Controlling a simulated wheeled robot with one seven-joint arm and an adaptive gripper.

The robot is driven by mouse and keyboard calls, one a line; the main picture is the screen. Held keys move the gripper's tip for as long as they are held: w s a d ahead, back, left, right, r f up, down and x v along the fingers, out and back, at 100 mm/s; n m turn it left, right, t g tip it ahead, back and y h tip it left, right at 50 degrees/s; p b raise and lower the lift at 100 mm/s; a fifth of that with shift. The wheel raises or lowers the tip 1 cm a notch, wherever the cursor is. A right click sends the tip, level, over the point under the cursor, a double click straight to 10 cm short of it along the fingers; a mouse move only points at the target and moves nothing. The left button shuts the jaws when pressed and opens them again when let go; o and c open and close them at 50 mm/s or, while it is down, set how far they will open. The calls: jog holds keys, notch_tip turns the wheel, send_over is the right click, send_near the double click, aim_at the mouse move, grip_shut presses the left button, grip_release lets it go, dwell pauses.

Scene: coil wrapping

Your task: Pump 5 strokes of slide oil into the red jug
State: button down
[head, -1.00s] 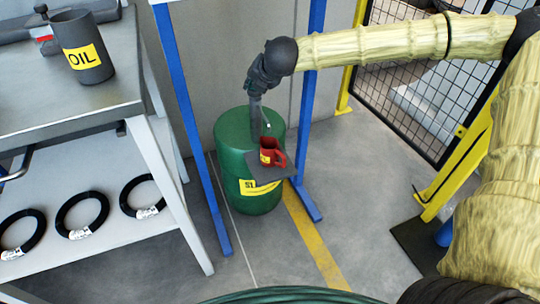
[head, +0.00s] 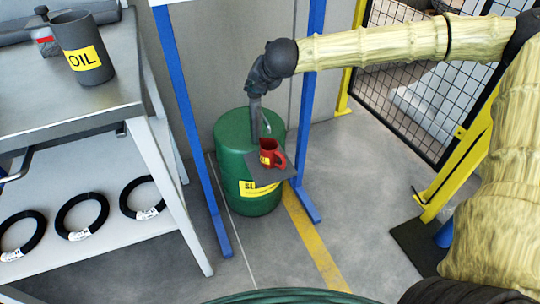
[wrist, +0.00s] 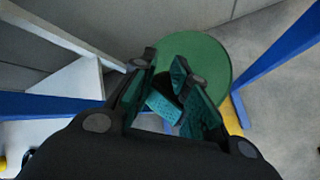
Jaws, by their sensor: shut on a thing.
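A green drum (head: 232,165) with a yellow label stands on the floor in the head view; its round top (wrist: 212,62) shows in the wrist view. A pump stem (head: 254,118) rises from the drum top, with a thin spout at its right. The red jug (head: 268,146) stands upright on a small dark shelf (head: 268,172) at the drum's front, below the spout. My gripper (head: 257,88) is above the drum at the top of the pump. In the wrist view my gripper (wrist: 182,98) is shut on the dark pump handle (wrist: 165,104), which its fingers partly cover. The jug's inside is not clear.
A grey workbench (head: 60,130) stands at the left, with a dark OIL can (head: 84,50) on top and several black coils (head: 82,214) on its lower shelf. Blue posts (head: 192,130) flank the drum. A mesh fence (head: 415,95) stands at the right. Floor between is clear.

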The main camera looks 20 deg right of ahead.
jog(key=shift+d+f, duration=0.3)
jog(key=shift+f, duration=0.65)
jog(key=shift+s+r, duration=0.1)
dwell(0.4)
notch_tip(320, 180, up, 6)
jog(key=p, duration=0.4)
jog(key=shift+p, duration=0.35)
jog(key=shift+d+r, duration=0.2)
jog(key=shift+r, duration=0.05)
jog(key=shift+a, duration=0.3)
